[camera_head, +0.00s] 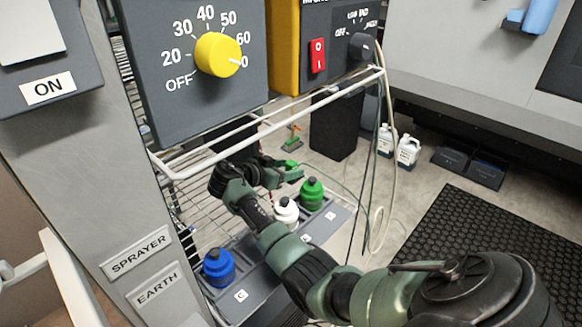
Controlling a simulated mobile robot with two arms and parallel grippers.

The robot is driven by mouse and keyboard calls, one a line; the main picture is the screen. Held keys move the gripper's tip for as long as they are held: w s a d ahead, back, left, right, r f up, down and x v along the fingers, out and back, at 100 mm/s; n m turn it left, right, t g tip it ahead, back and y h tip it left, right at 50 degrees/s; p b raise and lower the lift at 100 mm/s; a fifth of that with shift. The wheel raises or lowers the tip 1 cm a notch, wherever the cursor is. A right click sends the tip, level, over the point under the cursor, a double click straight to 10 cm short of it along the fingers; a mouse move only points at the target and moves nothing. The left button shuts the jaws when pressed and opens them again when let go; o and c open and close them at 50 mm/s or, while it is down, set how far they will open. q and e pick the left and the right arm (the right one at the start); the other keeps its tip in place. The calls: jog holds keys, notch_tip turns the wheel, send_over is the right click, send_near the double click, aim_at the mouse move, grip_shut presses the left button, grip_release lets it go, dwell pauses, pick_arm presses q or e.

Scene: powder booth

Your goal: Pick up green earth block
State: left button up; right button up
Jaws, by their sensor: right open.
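My right arm reaches in from the lower right, over the bottle tray. My right gripper (284,168) is open, just in front of and below the green block in the picture. A bit of green shows at its fingers; I cannot tell whether it is a separate thing. No contact with the block is clear. My left gripper is not in view.
A grey tray (243,301) holds blue, white and green bottles (311,193) close to my arm. A white wire rack (262,131) and control boxes (190,95) stand above my gripper. Hoses (386,190) hang to its right.

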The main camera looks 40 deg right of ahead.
grip_shut()
jog(key=shift+r, duration=0.1)
